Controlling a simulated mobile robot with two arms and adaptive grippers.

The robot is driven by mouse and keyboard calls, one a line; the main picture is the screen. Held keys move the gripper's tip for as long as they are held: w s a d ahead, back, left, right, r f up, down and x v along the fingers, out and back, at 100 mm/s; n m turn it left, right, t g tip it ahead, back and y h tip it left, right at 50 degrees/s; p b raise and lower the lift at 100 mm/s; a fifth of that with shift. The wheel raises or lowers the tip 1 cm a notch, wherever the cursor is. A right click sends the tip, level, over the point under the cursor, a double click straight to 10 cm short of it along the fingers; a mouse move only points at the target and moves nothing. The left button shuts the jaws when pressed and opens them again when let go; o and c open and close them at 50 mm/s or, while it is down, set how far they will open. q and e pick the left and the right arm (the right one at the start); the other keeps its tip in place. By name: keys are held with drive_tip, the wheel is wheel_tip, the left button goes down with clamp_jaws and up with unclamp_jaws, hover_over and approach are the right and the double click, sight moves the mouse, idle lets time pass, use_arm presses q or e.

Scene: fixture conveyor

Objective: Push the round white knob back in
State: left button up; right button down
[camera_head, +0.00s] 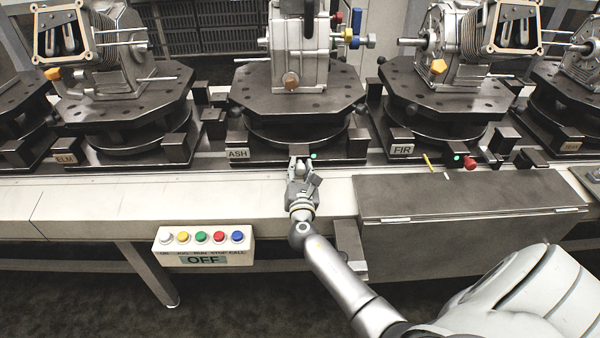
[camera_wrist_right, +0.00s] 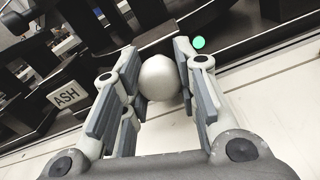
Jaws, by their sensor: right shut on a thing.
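The round white knob (camera_wrist_right: 159,78) shows in the right wrist view between my two fingers, at the front of the ASH fixture (camera_head: 252,134). My right gripper (camera_head: 301,172) is shut on it, with a finger on each side; the gripper largely hides it in the head view. The knob's stem and how far it stands out are hidden. A small green light (camera_wrist_right: 199,43) glows just right of the gripper. My left gripper is in neither view.
The FIR fixture (camera_head: 430,135) has a red knob (camera_head: 471,162) and a yellow rod (camera_head: 428,162) at its front. A grey box (camera_head: 470,215) stands at the right. A button panel marked OFF (camera_head: 204,246) hangs on the front of the pale conveyor edge (camera_head: 90,205).

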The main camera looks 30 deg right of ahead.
drive_tip(key=c, duration=1.5)
unclamp_jaws()
drive_tip(key=shift+d+r, duration=0.1)
drive_tip(key=shift+r, duration=0.05)
drive_tip(key=o, duration=0.4)
drive_tip(key=shift+w, duration=0.15)
drive_tip(key=v, duration=1.2)
